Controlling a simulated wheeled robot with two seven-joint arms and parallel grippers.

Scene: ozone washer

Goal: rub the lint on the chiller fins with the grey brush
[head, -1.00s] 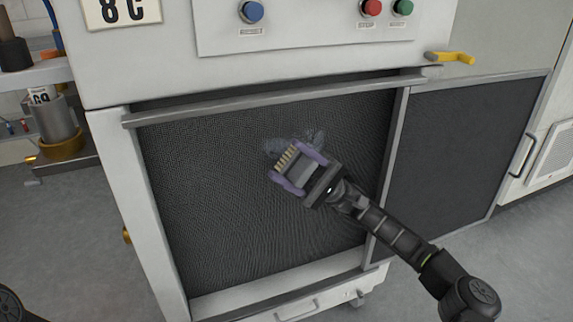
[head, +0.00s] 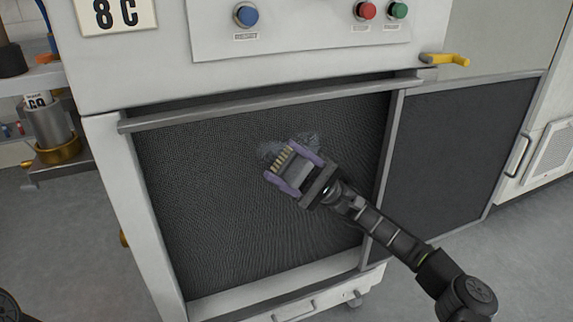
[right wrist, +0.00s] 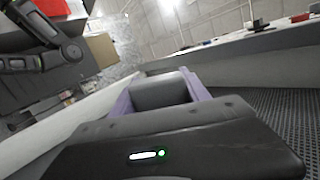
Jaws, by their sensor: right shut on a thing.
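The chiller fins (head: 200,230) are a dark ribbed panel in the front of the white machine. A pale greyish patch of lint (head: 305,137) lies on them, right of the middle and high up; my gripper and the brush partly cover it. My right gripper (head: 290,170) has purple fingers shut on the grey brush (head: 297,171), with tan bristles at its far edge against or close to the lint. Contact cannot be told for certain. In the right wrist view the grey brush (right wrist: 160,94) sits between the purple fingers. My left gripper is out of view.
A dark screen door (head: 455,155) stands open at the right. A yellow handle (head: 446,60) juts out above it. Blue, red and green buttons line the panel above. A shelf with a metal cylinder (head: 50,130) stands at the left.

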